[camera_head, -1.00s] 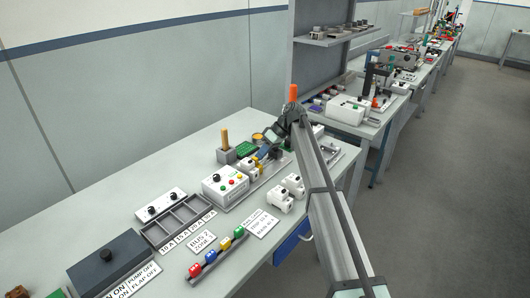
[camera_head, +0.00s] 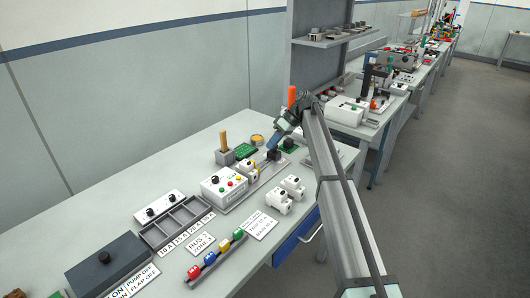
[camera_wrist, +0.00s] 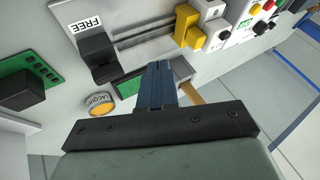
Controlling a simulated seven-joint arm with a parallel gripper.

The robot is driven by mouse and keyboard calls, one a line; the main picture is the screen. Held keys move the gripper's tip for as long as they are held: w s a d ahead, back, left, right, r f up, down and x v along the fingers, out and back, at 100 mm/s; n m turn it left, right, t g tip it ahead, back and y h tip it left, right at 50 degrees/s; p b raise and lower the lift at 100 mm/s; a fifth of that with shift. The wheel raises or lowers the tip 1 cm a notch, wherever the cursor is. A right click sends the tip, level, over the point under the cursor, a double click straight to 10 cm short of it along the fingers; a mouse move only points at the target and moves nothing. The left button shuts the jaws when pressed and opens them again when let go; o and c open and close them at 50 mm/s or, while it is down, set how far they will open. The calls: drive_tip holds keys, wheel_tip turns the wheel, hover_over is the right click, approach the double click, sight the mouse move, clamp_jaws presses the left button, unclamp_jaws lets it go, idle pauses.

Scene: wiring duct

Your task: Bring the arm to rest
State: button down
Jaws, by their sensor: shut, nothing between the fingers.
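My gripper (camera_head: 271,146) is above the back part of the near bench, at the end of my arm reaching from the lower right. In the wrist view its blue fingers (camera_wrist: 158,88) are together with nothing between them. A black block (camera_wrist: 97,52) beside a label reading FREE shows at the upper left of that view, apart from the fingers. In the head view a dark block (camera_head: 274,155) shows just below the fingertips; whether they touch it is unclear there.
A white control box (camera_head: 224,187), a grey compartment tray (camera_head: 178,222) and white modules (camera_head: 279,202) stand nearer on the bench. A block with a wooden peg (camera_head: 224,143), a green board (camera_head: 246,150) and a lacquer tin (camera_wrist: 97,104) are close by. The bench's back left is clear.

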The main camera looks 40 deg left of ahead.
drive_tip(key=shift+v, duration=2.6)
